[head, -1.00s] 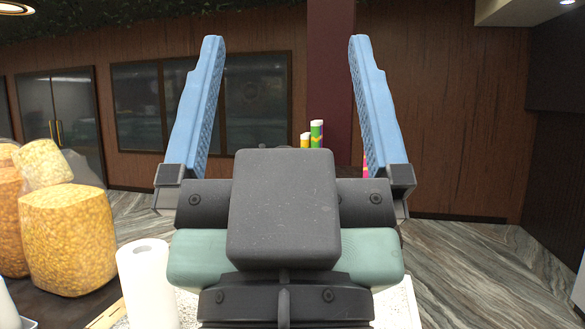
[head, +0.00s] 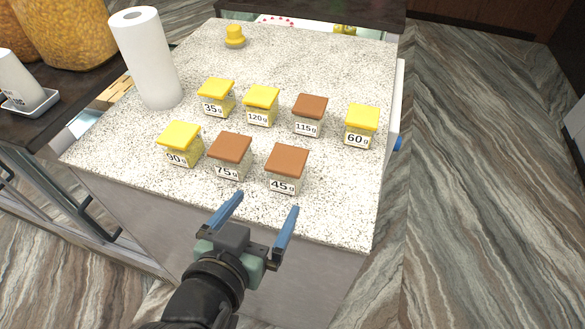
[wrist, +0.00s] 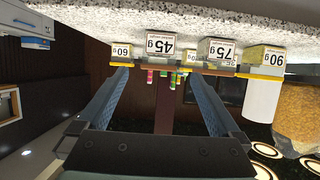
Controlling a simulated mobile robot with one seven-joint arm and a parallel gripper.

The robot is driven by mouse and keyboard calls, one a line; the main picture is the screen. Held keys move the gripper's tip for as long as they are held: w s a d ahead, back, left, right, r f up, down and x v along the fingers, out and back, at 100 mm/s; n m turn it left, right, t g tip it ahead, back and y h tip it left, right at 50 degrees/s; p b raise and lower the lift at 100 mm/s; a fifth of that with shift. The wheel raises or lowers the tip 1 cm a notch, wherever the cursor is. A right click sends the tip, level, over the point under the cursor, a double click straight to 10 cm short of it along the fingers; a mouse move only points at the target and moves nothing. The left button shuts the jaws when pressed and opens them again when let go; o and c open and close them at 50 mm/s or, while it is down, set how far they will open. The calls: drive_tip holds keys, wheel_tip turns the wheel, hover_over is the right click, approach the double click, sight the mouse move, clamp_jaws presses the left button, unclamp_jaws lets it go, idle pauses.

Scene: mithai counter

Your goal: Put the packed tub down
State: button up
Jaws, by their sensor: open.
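Several small square tubs with weight labels stand upright on the speckled counter (head: 330,215). Yellow lids top the 35 g (head: 216,97), 120 g (head: 261,104), 60 g (head: 361,125) and 90 g (head: 179,143) tubs. Brown lids top the 115 g (head: 309,114), 75 g (head: 230,156) and 45 g (head: 287,168) tubs. I cannot tell which is the packed tub. My gripper (head: 267,202) is open and empty at the counter's front edge, nearest the 45 g tub but apart from it. The wrist view is upside down and shows the 45 g tub (wrist: 160,48) ahead of the open fingers.
A white paper roll (head: 146,60) stands at the counter's left. A small yellow-topped object (head: 235,37) sits at the back. Large bags of yellow snacks (head: 68,30) and a white cup (head: 18,80) are on the dark side table. The counter's front right is bare.

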sight(288, 166)
drive_tip(key=p+x, duration=0.2)
drive_tip(key=x, duration=0.5)
drive_tip(key=shift+w, duration=0.25)
drive_tip(key=shift+w+d+r, duration=0.1)
drive_tip(key=shift+w+d, duration=0.1)
drive_tip(key=shift+w, duration=0.15)
drive_tip(key=p+x, duration=0.1)
drive_tip(key=x, duration=0.1)
drive_tip(key=p+x, duration=0.1)
drive_tip(key=x, duration=0.1)
drive_tip(key=shift+w+r+p, duration=0.15)
drive_tip(key=shift+r+p, duration=0.15)
drive_tip(key=shift+w+d+f, duration=0.15)
drive_tip(key=shift+w+f, duration=0.05)
drive_tip(key=shift+w, duration=0.1)
drive_tip(key=c, duration=1.3)
